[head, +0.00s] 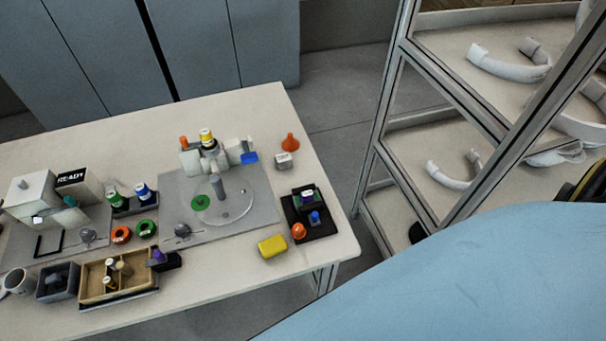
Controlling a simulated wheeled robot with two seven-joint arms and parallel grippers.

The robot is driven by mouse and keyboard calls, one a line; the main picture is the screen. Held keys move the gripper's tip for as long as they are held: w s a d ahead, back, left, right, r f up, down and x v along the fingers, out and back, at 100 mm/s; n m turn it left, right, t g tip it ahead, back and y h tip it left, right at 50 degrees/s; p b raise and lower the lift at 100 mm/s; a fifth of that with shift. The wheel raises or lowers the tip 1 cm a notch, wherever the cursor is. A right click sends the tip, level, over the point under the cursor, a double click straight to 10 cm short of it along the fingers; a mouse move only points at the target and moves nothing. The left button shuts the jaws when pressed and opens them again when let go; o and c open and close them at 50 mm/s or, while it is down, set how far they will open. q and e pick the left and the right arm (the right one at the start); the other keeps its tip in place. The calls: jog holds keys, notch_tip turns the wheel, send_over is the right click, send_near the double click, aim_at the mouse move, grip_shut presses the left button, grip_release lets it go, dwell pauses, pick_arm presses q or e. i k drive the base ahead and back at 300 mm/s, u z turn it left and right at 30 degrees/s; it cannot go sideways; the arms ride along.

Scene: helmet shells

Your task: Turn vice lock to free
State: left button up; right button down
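A grey base plate (263,213) lies on the right half of the table. On it stands a pale clamp-like fixture (191,160) with a yellow-topped bottle (206,137), an orange knob (184,142) and a blue tab (249,158). A grey post (218,187) rises from a clear round disc (248,206) with a green spot (201,202). A grey ball-topped lever (182,230) sits at the plate's front left. I cannot tell for sure which part is the vice lock or how it is set. Neither gripper is in view.
A machine marked READY (75,178) stands left on the table (215,275). A divided wooden tray (92,283), a yellow block (272,246), a dark tray (322,228) and an orange cone (290,142) surround the plate. A shelf rack (392,90) stands right. A large blue surface (480,280) fills the lower right.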

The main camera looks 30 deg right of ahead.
aim_at(298, 232)
jog(key=z, duration=0.95)
jog(key=k, duration=1.15)
jog(key=u, duration=1.05)
jog(key=i, duration=0.7)
jog(key=z, duration=0.6)
jog(key=i, duration=0.6)
jog(key=z, duration=0.6)
